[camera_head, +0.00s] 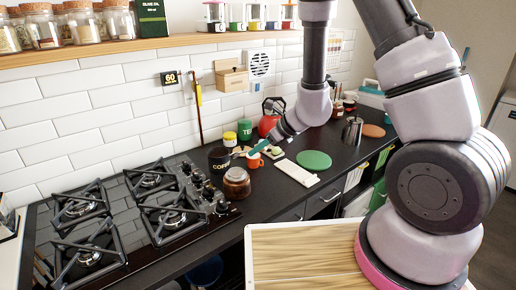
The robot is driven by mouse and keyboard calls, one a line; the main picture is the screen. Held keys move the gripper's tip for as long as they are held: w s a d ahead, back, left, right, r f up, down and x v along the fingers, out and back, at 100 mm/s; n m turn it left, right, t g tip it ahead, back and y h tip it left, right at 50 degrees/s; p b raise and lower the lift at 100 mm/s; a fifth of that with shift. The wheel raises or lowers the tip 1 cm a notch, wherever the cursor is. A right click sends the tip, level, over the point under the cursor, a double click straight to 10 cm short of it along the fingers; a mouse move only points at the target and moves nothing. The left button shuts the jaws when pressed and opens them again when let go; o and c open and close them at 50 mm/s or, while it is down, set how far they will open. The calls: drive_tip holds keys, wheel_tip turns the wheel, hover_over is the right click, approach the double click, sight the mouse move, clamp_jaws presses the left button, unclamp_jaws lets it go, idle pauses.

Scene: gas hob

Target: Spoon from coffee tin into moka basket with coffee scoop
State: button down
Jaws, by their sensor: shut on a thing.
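The teal thing points down and left toward the black coffee tin (218,163). The tin stands at the right of the hob, with lettering on its side. The scoop's bowl and the inside of the tin cannot be made out. I cannot identify the moka basket for sure at this size.
A brown jar (237,184) and an orange mug (255,161) stand close to the tin. A white board (294,173) and green disc (314,160) lie right. The gas hob (128,206) is left.

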drive_tip(key=m+y, duration=0.1)
drive_tip(key=m, duration=0.2)
drive_tip(key=m+g, duration=0.1)
drive_tip(key=m, duration=0.2)
drive_tip(key=f+m+g+y, duration=0.1)
drive_tip(key=m, duration=0.2)
drive_tip(key=shift+w+y, duration=0.15)
drive_tip(key=shift+y, duration=0.15)
drive_tip(key=n, duration=0.2)
drive_tip(key=r+n+h, duration=0.1)
drive_tip(key=n, duration=0.1)
drive_tip(key=shift+d, duration=0.1)
idle(1.3)
